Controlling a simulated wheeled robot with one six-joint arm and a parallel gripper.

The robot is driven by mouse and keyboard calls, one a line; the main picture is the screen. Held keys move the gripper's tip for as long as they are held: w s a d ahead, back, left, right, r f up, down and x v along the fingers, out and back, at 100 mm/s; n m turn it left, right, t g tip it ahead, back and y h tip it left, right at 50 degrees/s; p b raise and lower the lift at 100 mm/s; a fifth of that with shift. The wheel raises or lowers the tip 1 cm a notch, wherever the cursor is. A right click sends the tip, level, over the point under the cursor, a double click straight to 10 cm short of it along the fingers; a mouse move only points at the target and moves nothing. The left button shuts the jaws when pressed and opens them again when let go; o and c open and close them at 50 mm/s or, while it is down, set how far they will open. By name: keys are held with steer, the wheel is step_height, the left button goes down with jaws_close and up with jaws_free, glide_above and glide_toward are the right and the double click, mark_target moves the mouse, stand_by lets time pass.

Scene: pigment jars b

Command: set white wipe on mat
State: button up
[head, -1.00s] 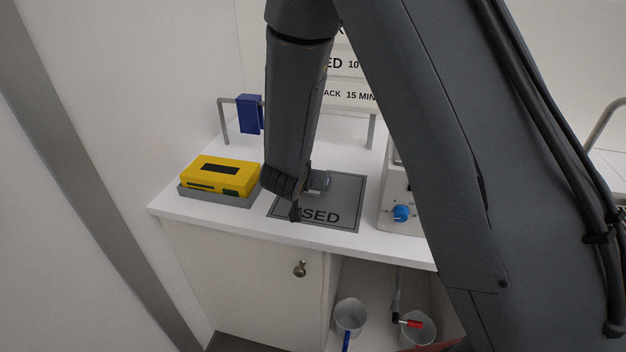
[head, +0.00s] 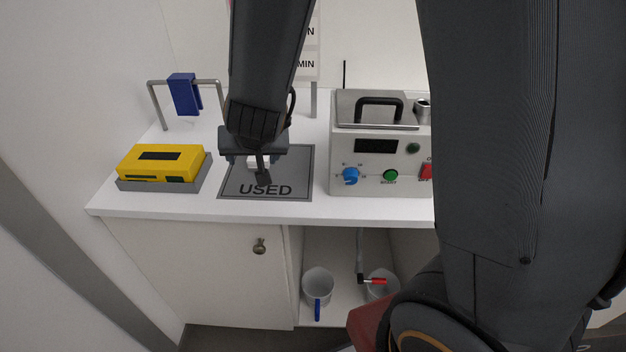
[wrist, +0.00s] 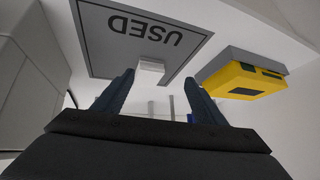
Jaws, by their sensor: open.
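The white wipe (wrist: 151,65) is a small white block lying on the grey mat (wrist: 100,45) marked USED, close to the lettering, in the wrist view. In the head view the mat (head: 298,170) lies on the white counter, and only a bit of the wipe (head: 258,161) shows behind my gripper. My gripper (wrist: 160,85) is open, with its two fingers apart and nothing held between them. The wipe appears between and just beyond the fingertips. In the head view my gripper (head: 262,165) is over the mat and hides part of it.
A yellow device (head: 160,163) sits in a grey tray left of the mat. A grey instrument box (head: 375,150) with knobs stands right of it. A blue item (head: 184,93) hangs on a rail behind. Cups (head: 318,284) stand on the shelf below.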

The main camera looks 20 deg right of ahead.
steer(key=s+d+n+g, duration=0.2)
steer(key=s+d+g, duration=0.4)
steer(key=s+d, duration=0.5)
steer(key=s, duration=0.4)
steer(key=shift+s+d+r, duration=0.2)
steer(key=shift+s+d, duration=0.1)
steer(key=shift+s, duration=0.05)
steer(key=shift+f+b, duration=0.9)
steer(key=shift+f, duration=0.15)
